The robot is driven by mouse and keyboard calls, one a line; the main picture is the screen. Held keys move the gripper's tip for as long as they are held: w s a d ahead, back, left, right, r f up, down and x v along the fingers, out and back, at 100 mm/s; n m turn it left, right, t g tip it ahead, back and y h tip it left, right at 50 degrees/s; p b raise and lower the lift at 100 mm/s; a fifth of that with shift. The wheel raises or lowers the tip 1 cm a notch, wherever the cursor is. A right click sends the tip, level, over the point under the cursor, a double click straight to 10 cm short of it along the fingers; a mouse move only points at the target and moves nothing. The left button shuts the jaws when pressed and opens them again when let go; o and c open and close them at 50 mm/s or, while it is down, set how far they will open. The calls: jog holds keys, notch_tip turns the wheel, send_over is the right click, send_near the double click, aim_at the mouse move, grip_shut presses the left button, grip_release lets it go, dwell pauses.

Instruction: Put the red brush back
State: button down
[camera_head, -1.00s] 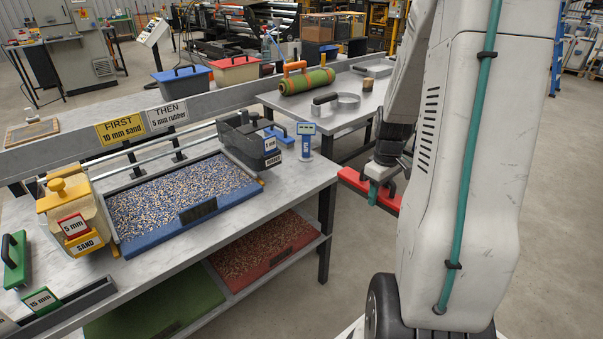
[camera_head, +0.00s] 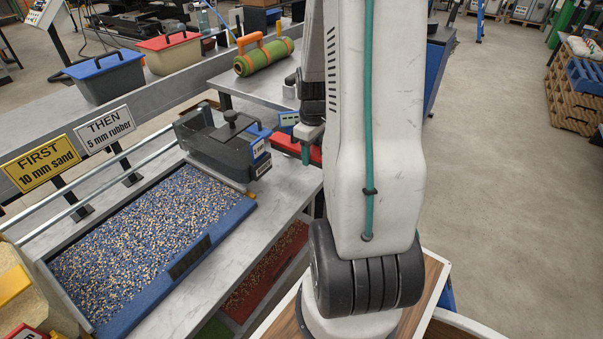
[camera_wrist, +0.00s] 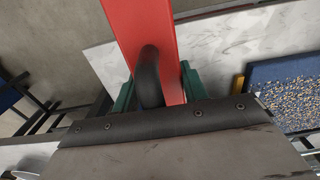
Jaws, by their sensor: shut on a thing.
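The red brush (camera_head: 290,146) shows past the right end of the work table, largely hidden by my arm. In the wrist view its long red body (camera_wrist: 143,28) runs away upward, with a black curved handle (camera_wrist: 149,78) on it. My gripper (camera_wrist: 156,90) has a teal finger on each side of this handle and is shut on it. In the head view one teal finger of my gripper (camera_head: 308,148) shows beside my arm. The brush is held up, and a grey-white table surface lies beyond it in the wrist view.
The work table carries a blue tray (camera_head: 205,246) of granules and a dark spreader box (camera_head: 222,140). Signs (camera_head: 41,164) stand along its back rail. A green turf roll (camera_head: 264,60) lies on a farther table. Open floor (camera_head: 510,200) lies to the right.

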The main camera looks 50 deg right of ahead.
aim_at(311, 181)
notch_tip(311, 181, down, 8)
jog(key=shift+f, duration=0.1)
dwell(0.4)
jog(key=c, duration=0.8)
grip_release()
jog(key=shift+f, duration=0.15)
jog(key=shift+o, duration=0.2)
